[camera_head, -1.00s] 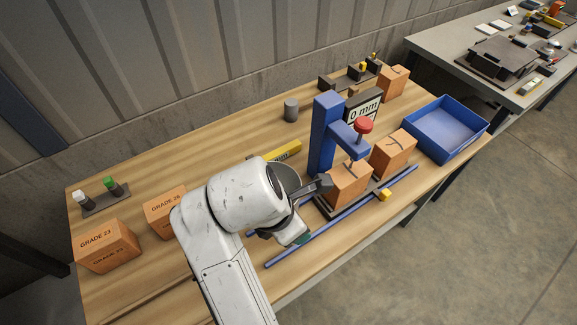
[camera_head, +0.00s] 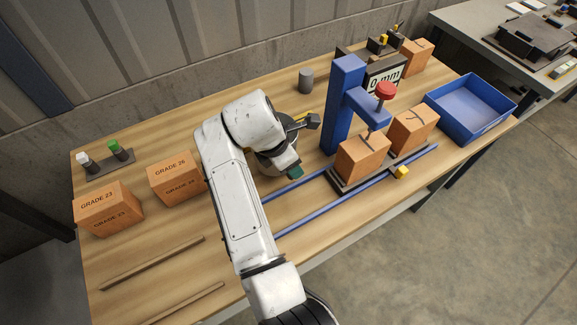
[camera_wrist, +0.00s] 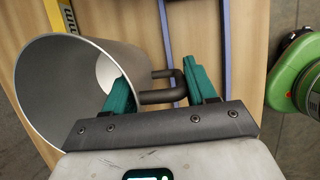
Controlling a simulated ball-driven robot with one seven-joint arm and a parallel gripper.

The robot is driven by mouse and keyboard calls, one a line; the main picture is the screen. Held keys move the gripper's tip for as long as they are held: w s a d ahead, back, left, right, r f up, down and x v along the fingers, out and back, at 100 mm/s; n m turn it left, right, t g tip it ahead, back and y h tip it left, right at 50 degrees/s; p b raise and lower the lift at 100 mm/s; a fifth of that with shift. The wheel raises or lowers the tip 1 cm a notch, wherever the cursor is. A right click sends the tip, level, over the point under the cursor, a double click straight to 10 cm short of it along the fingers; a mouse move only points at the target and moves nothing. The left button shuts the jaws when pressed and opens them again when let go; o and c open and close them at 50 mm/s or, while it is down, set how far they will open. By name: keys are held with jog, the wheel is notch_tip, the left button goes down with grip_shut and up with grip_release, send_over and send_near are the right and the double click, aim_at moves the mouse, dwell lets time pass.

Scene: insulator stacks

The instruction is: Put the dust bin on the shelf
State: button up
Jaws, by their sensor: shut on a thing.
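The dust bin is a grey, open-topped cylinder (camera_wrist: 45,85) with a dark loop handle (camera_wrist: 160,97), at the left of the wrist view. My gripper (camera_wrist: 155,74) has its teal fingers either side of the handle and is shut on the bin; the exact contact is hard to see. In the head view the bin (camera_head: 272,160) is mostly hidden by my white arm, and my gripper's teal finger (camera_head: 294,172) shows beside it, over the workbench (camera_head: 215,235). No shelf is clearly in view.
A blue press (camera_head: 345,105) stands right of my gripper, with orange blocks (camera_head: 362,158) and blue rails (camera_head: 310,222). A blue tray (camera_head: 470,110) sits at the right end. GRADE blocks (camera_head: 110,210) stand at left.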

jog(key=shift+w+a+f, duration=0.1)
jog(key=shift+w+f, duration=0.2)
jog(key=shift+f, duration=1.5)
jog(key=shift+f, duration=0.1)
jog(key=o, duration=1.4)
